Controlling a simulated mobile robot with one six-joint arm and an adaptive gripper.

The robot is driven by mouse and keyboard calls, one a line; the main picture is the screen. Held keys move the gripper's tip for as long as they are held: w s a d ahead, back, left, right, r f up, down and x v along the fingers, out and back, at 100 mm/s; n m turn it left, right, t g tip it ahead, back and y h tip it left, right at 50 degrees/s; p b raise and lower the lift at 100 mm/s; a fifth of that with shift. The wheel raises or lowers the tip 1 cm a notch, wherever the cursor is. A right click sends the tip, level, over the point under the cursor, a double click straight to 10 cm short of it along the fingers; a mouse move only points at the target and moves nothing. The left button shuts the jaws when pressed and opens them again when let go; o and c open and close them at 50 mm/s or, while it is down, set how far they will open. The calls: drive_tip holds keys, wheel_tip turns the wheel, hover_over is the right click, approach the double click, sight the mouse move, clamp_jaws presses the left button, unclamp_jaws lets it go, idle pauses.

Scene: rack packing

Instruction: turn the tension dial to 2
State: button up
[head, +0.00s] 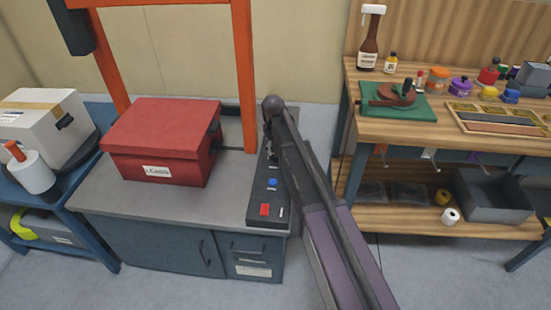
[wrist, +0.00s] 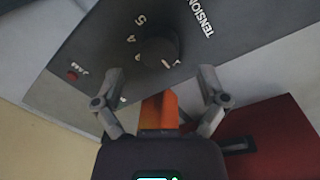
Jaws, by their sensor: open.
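The tension dial is a round black knob (wrist: 160,52) on a dark control panel, in the upper middle of the wrist view. The word TENSION and the digits 4 and 5 show around it; other marks are hidden or too blurred to read. A white mark shows on the knob's near right edge. My gripper (wrist: 160,80) is open, its two fingers spread just short of the knob, one to each side, with nothing between them. In the head view the control panel (head: 266,215) is on the right of the grey bench, and my arm covers the dial and gripper.
A red box (head: 163,142) stands on the bench left of the panel, under an orange frame (head: 243,75). The panel has a blue button (head: 272,184), a red button (head: 264,210) and a JAM light (wrist: 72,75). A wooden workbench (head: 440,133) stands to the right.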

sight(276, 154)
drive_tip(key=shift+w+f+b, duration=0.1)
drive_tip(key=shift+f+b, duration=1.3)
drive_tip(key=shift+f, duration=0.3)
drive_tip(key=c, duration=1.1)
